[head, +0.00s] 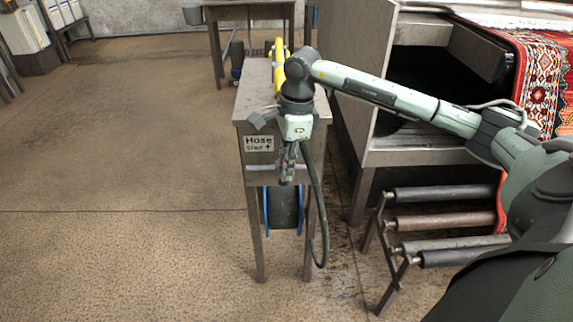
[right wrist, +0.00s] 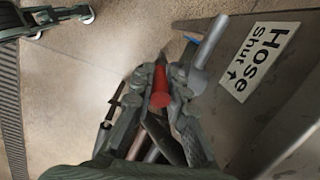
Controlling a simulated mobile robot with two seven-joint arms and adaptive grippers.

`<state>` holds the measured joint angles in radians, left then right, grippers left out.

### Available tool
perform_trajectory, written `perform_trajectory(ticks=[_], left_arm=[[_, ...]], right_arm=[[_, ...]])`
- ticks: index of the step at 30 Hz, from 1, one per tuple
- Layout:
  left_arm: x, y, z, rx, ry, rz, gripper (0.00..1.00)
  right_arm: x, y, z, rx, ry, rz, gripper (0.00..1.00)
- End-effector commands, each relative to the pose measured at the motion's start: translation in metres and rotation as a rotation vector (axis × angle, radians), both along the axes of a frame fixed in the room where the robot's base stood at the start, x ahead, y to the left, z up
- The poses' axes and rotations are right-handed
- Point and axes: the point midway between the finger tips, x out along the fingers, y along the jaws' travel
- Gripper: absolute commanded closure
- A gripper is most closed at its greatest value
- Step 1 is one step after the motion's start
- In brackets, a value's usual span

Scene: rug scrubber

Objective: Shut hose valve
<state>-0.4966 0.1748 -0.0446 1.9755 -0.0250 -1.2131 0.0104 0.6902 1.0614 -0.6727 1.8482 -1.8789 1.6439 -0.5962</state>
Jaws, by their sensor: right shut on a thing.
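My right gripper (head: 287,176) reaches down in front of the narrow metal stand (head: 256,180). In the right wrist view, my right gripper (right wrist: 160,85) is shut on a red valve handle (right wrist: 160,92), which shows between its fingers. The handle is hidden behind the gripper in the head view. A sign (head: 259,144) reading "Hose Shut" with an upward arrow is on the stand's front, left of the gripper; the sign also shows in the right wrist view (right wrist: 258,62). A grey pipe (right wrist: 209,48) runs beside the fingers. My left gripper is not in view.
A dark hose (head: 318,200) hangs right of the gripper. A blue-rimmed reel (head: 267,210) sits low in the stand. A machine with rollers (head: 445,192) and a patterned rug (head: 540,75) stands at right. The floor at left is clear.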

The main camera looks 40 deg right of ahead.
Motion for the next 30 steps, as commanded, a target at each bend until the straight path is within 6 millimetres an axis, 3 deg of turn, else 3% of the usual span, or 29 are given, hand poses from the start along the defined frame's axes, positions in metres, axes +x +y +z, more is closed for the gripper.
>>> perform_trajectory(ticks=[2,3,5,17,30], left_arm=[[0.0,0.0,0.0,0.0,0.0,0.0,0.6],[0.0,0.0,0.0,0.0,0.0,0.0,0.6],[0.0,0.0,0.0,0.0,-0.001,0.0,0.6],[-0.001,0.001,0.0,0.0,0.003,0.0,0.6],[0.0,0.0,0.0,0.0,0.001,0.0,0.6]], right_arm=[[0.001,0.001,0.0,0.003,-0.003,0.001,1.0],[0.001,0.001,0.0,0.003,-0.003,0.001,0.84],[0.001,0.001,0.0,0.003,-0.003,0.001,0.77],[0.0,-0.001,0.009,0.003,-0.004,0.0,0.77],[-0.005,-0.009,0.094,0.003,-0.007,0.001,0.77]])
